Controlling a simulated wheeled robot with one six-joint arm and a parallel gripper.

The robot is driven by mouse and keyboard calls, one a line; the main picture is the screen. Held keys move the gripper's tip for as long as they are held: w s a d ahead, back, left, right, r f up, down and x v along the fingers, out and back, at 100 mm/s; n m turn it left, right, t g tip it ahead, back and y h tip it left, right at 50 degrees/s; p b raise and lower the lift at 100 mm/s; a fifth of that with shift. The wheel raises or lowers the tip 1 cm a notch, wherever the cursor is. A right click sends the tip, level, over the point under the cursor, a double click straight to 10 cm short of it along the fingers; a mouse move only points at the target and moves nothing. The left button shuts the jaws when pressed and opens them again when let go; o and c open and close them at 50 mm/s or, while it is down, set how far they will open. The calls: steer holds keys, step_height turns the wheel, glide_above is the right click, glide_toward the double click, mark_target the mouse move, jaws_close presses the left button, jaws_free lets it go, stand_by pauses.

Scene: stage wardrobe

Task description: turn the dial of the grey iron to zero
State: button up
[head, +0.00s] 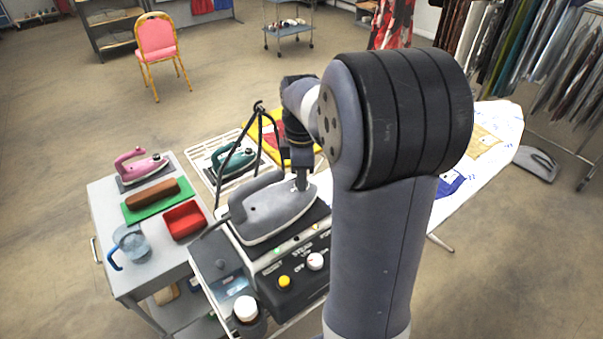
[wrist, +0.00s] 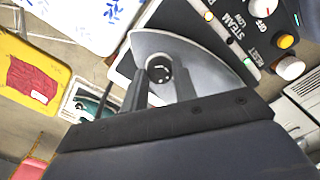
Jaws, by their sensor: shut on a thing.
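The grey iron (head: 268,210) rests on its black steam station (head: 262,285), its pointed end to the right in the head view. In the wrist view the iron's grey body (wrist: 206,60) fills the middle, with its round black dial (wrist: 158,69) near the centre. My gripper (head: 301,184) reaches down onto the iron from above. In the wrist view my gripper (wrist: 160,82) has one finger on each side of the dial, shut on it. Pale marks show on the dial, but its setting is too small to read. My arm hides part of the station in the head view.
A teal iron (head: 231,159) stands on a white rack behind the grey one. A grey cart (head: 103,213) at left holds a pink iron (head: 140,166), a red tray (head: 184,220) and a jug (head: 131,243). A patterned ironing board (head: 500,130) is at right. Open floor lies behind.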

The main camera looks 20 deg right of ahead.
steer(key=n, duration=0.4)
steer(key=shift+n, duration=0.3)
steer(key=n, duration=0.4)
steer(key=shift+n, duration=0.3)
steer(key=o, duration=1)
steer(key=shift+c, duration=0.2)
steer(key=shift+r, duration=0.1)
step_height(320, 180, up, 11)
steer(key=b, duration=0.1)
steer(key=shift+f, duration=0.2)
